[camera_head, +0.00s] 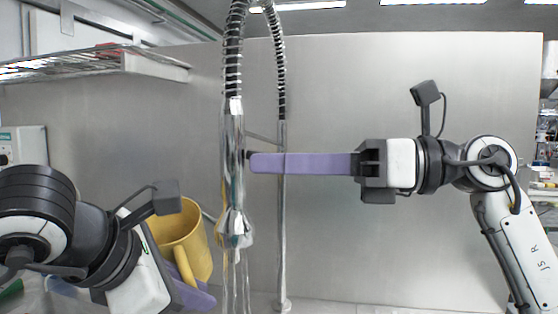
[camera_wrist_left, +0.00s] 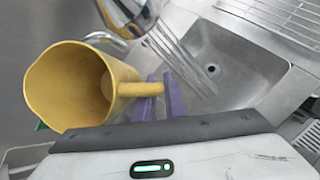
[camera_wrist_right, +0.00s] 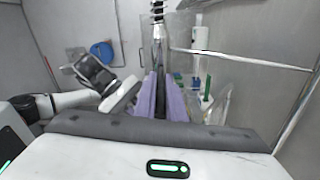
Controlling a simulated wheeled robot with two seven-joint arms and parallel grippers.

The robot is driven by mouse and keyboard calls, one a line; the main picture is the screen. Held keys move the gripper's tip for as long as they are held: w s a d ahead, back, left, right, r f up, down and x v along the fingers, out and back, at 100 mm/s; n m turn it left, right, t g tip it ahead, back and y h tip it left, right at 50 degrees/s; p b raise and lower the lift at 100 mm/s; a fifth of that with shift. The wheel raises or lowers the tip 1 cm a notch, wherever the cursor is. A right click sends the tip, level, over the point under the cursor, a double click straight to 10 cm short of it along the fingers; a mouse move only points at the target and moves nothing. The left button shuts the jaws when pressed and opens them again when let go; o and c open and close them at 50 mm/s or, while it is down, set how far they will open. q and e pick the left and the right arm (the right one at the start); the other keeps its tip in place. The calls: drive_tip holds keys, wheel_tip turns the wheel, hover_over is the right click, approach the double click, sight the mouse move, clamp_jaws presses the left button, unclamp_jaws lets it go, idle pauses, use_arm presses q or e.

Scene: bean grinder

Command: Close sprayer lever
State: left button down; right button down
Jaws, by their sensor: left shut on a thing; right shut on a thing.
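The chrome sprayer (camera_head: 234,150) hangs upright from its spring hose in the middle of the head view. Streams of water (camera_head: 235,280) come from its nozzle. My right gripper (camera_head: 252,163) reaches in level from the right, its purple fingertips against the sprayer's side. In the right wrist view a dark, narrow part, apparently the sprayer lever (camera_wrist_right: 160,95), sits between the fingers; the lever is mostly hidden. My left gripper (camera_head: 195,294) is shut on the handle of a yellow pitcher (camera_head: 182,242), which also shows in the left wrist view (camera_wrist_left: 65,88), left of the water.
A steel sink (camera_wrist_left: 232,62) with a drain lies below. A vertical chrome pipe (camera_head: 282,215) stands behind the sprayer. A wire shelf (camera_head: 95,62) is at the upper left. The steel back wall (camera_head: 400,245) is clear below my right arm.

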sight(181, 265)
use_arm(q)
wheel_tip(181, 265, up, 3)
drive_tip(key=shift+r+p, duration=0.2)
drive_tip(key=shift+p, duration=1)
use_arm(e)
drive_tip(key=shift+d+r+h, duration=0.1)
drive_tip(key=shift+r+h, duration=0.4)
drive_tip(key=shift+h, duration=0.3)
drive_tip(key=shift+f, duration=0.15)
use_arm(q)
drive_tip(key=shift+f, duration=0.1)
use_arm(e)
drive_tip(key=c, duration=1.8)
unclamp_jaws()
